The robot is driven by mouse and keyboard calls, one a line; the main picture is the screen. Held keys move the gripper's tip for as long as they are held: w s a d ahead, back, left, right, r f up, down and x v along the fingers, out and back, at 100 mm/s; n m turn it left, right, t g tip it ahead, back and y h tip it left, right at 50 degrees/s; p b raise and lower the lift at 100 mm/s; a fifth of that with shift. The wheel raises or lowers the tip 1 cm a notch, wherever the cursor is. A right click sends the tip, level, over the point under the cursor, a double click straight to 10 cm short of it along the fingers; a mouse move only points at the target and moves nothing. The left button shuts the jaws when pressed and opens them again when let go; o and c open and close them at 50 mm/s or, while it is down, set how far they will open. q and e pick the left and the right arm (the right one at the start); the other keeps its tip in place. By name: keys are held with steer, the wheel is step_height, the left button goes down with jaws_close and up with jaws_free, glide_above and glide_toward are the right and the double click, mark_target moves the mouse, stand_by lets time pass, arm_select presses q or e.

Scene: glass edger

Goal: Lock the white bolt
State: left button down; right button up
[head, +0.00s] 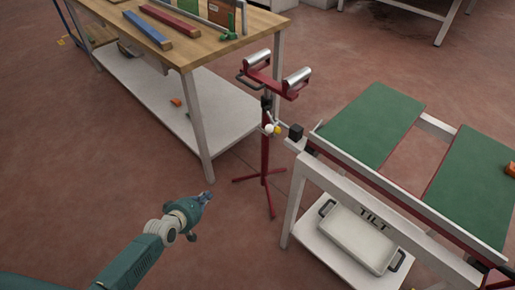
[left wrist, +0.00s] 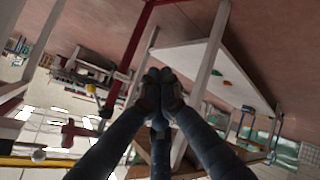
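A small white ball-shaped knob (head: 269,129), which looks like the white bolt's handle, shows at the left end of the green-topped tilt table, beside a small yellow knob (head: 277,130). I cannot tell the bolt's position. My right gripper is out of view.
A red roller stand (head: 265,165) stands close behind the knobs, its feet spread on the floor. A wooden workbench (head: 190,50) is at upper left. The tilt table (head: 375,115) has a grey tray (head: 357,238) on its lower shelf. Floor around my left gripper is clear.

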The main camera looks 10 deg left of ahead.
arm_select(q)
steer(key=w+d+r+n+t+h+b, duration=0.1)
steer(key=w+d+r+n+h+b, duration=0.1)
steer(key=r, duration=0.5)
steer(key=w+d+r+n+t+h+b, duration=0.1)
steer(key=w+d+r+b, duration=0.3)
steer(key=r, duration=0.4)
steer(key=w+d+r+n+t+h+b, duration=0.2)
steer(key=w+d+r+h+b, duration=0.1)
steer(key=r, duration=0.4)
steer(key=shift+d+r+n, duration=0.15)
steer(key=shift+d+n, duration=0.15)
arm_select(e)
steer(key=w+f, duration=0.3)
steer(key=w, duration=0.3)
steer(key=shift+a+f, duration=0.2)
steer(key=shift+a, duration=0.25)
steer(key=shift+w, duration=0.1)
